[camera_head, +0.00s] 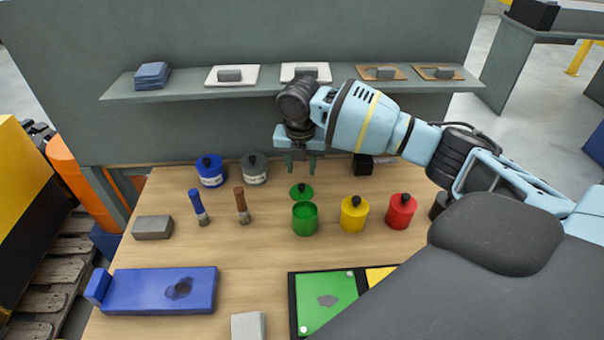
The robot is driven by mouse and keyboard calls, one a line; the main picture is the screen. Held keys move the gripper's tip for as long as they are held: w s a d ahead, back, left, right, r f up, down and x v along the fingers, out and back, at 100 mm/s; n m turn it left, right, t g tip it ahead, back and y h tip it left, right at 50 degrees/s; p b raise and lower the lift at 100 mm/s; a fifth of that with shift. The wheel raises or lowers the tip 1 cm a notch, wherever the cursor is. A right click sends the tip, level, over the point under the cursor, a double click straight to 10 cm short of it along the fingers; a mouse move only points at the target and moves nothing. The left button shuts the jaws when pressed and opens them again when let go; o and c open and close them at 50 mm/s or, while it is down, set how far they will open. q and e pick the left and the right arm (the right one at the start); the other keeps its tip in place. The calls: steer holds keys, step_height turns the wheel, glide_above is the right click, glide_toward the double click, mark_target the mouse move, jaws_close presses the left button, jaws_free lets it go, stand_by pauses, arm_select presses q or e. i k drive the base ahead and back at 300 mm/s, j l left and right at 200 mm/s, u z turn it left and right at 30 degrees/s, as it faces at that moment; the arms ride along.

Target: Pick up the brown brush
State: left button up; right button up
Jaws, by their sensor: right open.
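The brown brush (241,206) stands upright, or nearly so, on the wooden table, handle up and grey end down. It is just right of the blue brush (199,207), with a gap between them. My right gripper (301,170) is open and points down above the back of the table. It is to the right of the brown brush and higher in the picture, apart from it. A green lid with a knob (301,192) shows just below its fingertips; I cannot tell whether they touch. My left gripper is out of view.
Green, yellow (354,215) and red (401,212) pots stand right of the brushes; the green pot (304,219) is open. Blue (210,172) and grey (254,170) pots stand behind. A grey block (153,228) and blue board (150,292) lie left. A shelf (180,92) spans the back.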

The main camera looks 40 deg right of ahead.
mark_target(244, 218)
steer(key=k+j, duration=1.15)
steer(key=k, duration=0.15)
